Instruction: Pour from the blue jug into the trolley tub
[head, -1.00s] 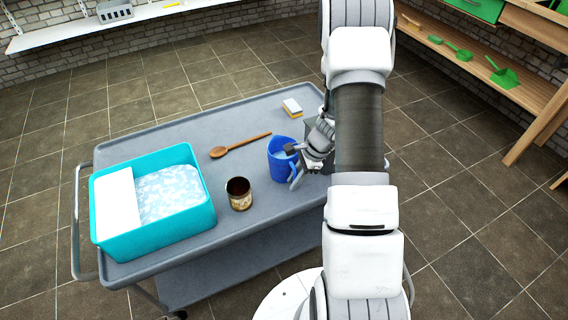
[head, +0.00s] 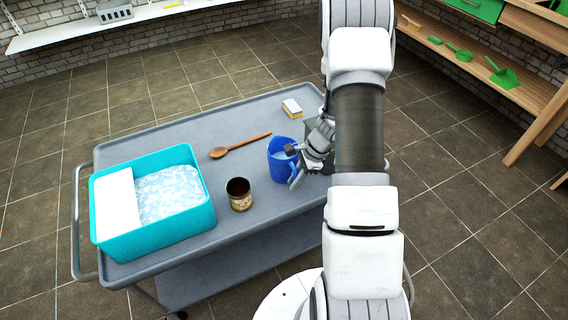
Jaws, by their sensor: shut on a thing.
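The blue jug (head: 281,169) stands upright on the grey trolley (head: 236,116), right of its middle, with pale contents showing inside its rim. My gripper (head: 294,164) is at the jug's right side and shut on it, around the handle side; my own fingers partly hide the exact grip. The trolley tub (head: 206,219) is a turquoise rectangular tub at the trolley's left end. It holds a whitish, foamy-looking filling and a white flat panel over its left part.
An open brown can (head: 239,194) stands between the tub and the jug. A wooden spoon (head: 240,146) lies behind it. A sponge (head: 292,108) lies at the back right. A grey box (head: 318,128) is partly hidden behind my arm.

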